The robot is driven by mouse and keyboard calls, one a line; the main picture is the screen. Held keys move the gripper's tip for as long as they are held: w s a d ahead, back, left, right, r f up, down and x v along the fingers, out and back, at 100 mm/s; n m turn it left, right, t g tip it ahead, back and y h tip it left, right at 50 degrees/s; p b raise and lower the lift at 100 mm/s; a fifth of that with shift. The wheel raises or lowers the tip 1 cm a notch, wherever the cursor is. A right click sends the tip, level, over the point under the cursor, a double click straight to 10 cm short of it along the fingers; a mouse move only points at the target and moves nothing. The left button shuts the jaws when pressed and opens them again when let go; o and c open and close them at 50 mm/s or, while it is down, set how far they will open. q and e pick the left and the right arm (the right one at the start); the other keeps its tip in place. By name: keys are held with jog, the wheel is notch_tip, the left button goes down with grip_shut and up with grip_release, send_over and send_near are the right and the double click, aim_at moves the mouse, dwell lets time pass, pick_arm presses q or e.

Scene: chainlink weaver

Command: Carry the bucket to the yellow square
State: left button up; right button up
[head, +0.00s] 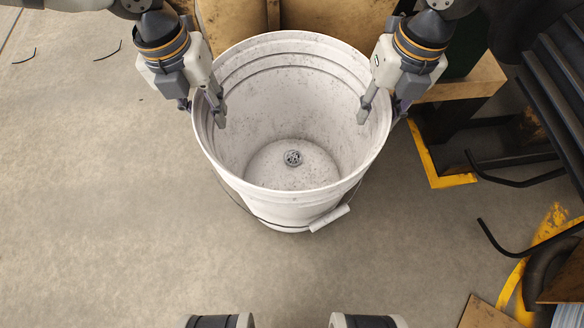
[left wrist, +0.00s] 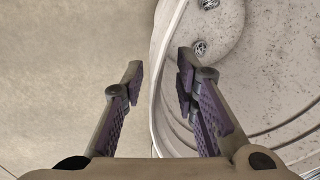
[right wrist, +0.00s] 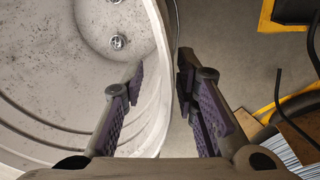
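A large white, speckled bucket (head: 290,190) stands upright on the floor in the middle of the head view. Its wire handle, with a white grip (head: 330,218), hangs down on the near side. My left gripper (head: 205,112) is open at the left rim, one finger inside the bucket and one outside, as the left wrist view (left wrist: 160,68) shows. My right gripper (head: 380,108) is open across the right rim the same way, seen in the right wrist view (right wrist: 160,70). No whole yellow square is identifiable.
A yellow L-shaped edge (head: 432,165) lies at the right, near dark metal bars (head: 515,170). Yellow-marked pieces (head: 540,245) and a board (head: 485,315) lie at lower right. Tan sacks or boxes (head: 230,20) stand behind the bucket. Floor at left (head: 90,180) is mostly clear.

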pick_arm(q)
jog(key=shift+f, duration=0.7)
pick_arm(e)
jog(key=shift+w+f, duration=0.2)
jog(key=shift+f, duration=0.4)
pick_arm(q)
grip_shut()
pick_arm(e)
grip_shut()
